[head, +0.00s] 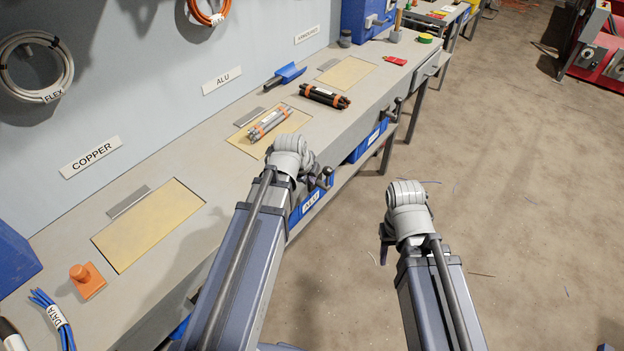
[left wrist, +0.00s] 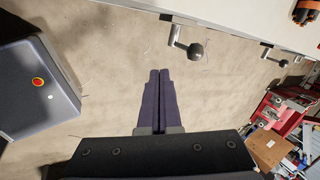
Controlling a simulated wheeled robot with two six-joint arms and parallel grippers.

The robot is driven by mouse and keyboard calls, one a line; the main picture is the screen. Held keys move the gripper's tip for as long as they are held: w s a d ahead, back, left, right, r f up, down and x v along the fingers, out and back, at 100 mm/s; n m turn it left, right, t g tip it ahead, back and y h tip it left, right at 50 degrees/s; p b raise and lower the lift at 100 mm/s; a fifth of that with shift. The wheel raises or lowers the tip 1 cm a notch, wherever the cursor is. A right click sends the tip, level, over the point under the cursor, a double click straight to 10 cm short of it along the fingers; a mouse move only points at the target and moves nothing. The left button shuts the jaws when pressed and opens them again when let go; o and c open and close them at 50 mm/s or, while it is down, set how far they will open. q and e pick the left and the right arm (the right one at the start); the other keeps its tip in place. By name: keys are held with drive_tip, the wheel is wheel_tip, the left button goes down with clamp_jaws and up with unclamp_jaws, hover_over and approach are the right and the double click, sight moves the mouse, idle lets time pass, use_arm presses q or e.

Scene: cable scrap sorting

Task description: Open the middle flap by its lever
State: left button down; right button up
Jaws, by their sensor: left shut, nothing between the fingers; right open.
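The middle flap (head: 244,140) is a yellowish panel lying level in the bench top by the ALU sign, with a silver cable bundle (head: 269,123) on it. Its lever (head: 325,175), with a dark ball knob, sticks out from the bench front beside my left wrist. In the left wrist view a lever (left wrist: 195,50) with a round knob hangs from the bench edge, just right of and beyond my left fingertips. My left gripper (left wrist: 159,72) is shut and empty, apart from that knob. My right gripper (head: 385,246) is open over the floor, its fingers partly hidden.
A near flap (head: 148,225) and a far flap (head: 346,73) lie flat too. A black bundle (head: 325,96) and blue scoop (head: 286,75) lie on the bench. A blue ALU bin (head: 313,199) sits underneath.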

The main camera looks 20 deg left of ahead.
use_arm(q)
drive_tip(key=w+d+f+b, duration=0.1)
drive_tip(key=w+f+b, duration=0.5)
drive_tip(key=w, duration=0.1)
drive_tip(key=shift+w+f, duration=0.3)
drive_tip(key=shift+f, duration=0.1)
drive_tip(key=shift+d, duration=0.15)
